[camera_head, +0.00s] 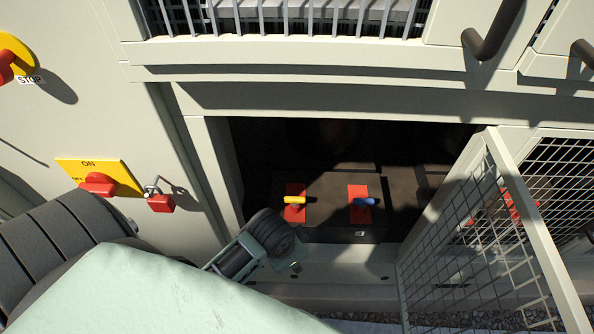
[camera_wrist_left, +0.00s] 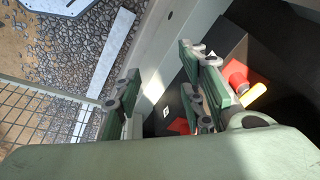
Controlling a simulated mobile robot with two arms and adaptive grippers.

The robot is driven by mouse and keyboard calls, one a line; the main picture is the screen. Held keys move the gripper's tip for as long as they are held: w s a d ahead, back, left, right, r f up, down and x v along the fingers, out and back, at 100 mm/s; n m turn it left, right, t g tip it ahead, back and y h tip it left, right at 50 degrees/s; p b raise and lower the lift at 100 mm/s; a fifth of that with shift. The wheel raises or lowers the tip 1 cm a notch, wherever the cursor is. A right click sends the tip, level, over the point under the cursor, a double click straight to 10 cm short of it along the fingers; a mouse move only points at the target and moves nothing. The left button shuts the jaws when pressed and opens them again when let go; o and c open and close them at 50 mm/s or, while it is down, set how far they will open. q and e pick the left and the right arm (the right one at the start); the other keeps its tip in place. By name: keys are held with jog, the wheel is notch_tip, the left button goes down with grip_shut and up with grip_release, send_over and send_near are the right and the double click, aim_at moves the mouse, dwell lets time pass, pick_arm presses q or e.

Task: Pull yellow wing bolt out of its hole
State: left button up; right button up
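The yellow wing bolt (camera_head: 294,200) sits on a red plate on a dark box inside the open compartment. It also shows in the left wrist view (camera_wrist_left: 253,94), right of my gripper, beside a red part (camera_wrist_left: 235,75). A blue wing bolt (camera_head: 365,202) is on a second red plate to its right in the head view. My left gripper (camera_wrist_left: 158,72) is open, with nothing seen between its fingers, and is apart from the yellow bolt. My right gripper is not in view.
An open mesh door (camera_head: 490,240) stands at the right of the compartment. A yellow switch panel (camera_head: 124,172) with a red knob and a red padlock (camera_head: 160,203) is on the left wall. A sill (camera_head: 345,270) runs below the opening. Gravel (camera_wrist_left: 70,50) lies outside.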

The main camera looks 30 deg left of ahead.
pick_arm(q)
jog(key=w+a+r+m+g, duration=0.15)
jog(key=w+a+m, duration=0.35)
jog(key=w, duration=0.7)
jog(key=r+m+g, duration=0.1)
jog(key=m, duration=0.1)
send_over(297, 198)
jog(key=shift+r+p, duration=0.15)
jog(key=shift+p, duration=0.3)
notch_tip(297, 198, down, 8)
jog(key=shift+r, duration=0.25)
grip_shut()
